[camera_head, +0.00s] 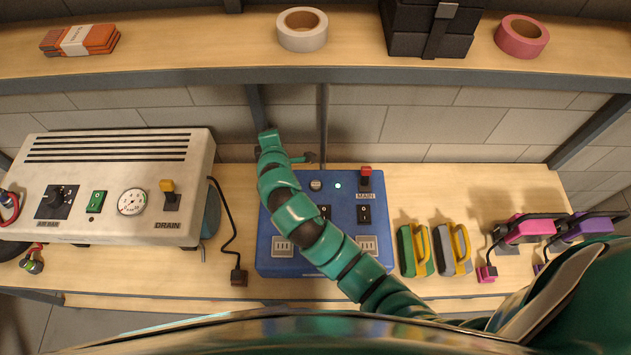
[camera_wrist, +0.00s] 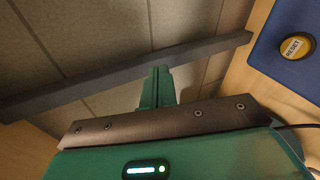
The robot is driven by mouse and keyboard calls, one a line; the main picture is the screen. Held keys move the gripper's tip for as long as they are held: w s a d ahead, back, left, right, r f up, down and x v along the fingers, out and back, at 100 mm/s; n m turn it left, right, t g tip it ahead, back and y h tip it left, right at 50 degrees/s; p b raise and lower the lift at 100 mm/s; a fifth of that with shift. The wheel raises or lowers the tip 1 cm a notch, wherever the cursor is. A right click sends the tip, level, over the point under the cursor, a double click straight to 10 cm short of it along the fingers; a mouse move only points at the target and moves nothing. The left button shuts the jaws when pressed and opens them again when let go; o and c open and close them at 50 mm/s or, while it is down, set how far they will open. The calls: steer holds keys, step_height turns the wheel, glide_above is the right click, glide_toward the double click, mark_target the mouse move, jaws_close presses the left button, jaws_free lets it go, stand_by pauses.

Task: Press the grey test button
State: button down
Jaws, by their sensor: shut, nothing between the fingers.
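A blue control box (camera_head: 263,255) stands on the workbench. A small round greyish button (camera_head: 316,185) is near its back edge, left of a lit lamp (camera_head: 337,185); its label is too small to read, so I cannot confirm that it is the test button. In the wrist view a yellow button (camera_wrist: 295,46) marked RESET shows on the blue surface. My arm hides part of the box.
A red-topped MAIN switch (camera_head: 365,178) and a black rocker switch (camera_head: 364,214) are on the box. A white machine (camera_head: 120,160) stands left. A green block (camera_head: 413,250) and another yellow-handled block (camera_head: 452,249) sit right. A shelf (camera_head: 200,52) runs overhead, with braces behind.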

steer(key=s+d+f+n+g+h, duration=0.1)
steer(key=s+d+f+g+h, duration=0.3)
steer(key=d+f, duration=0.3)
steer(key=d+h, duration=0.1)
steer(key=d, duration=0.2)
steer(key=shift+d+f+h, duration=0.3)
steer(key=shift+f, duration=0.05)
steer(key=shift+f, duration=0.15)
steer(key=b, duration=0.4)
glide_above(314, 187)
step_height(314, 187, down, 6)
steer(key=shift+f, duration=0.25)
steer(key=shift+f+b, duration=0.5)
steer(key=shift+f, duration=0.5)
stand_by(0.6)
steer(key=shift+f, duration=0.4)
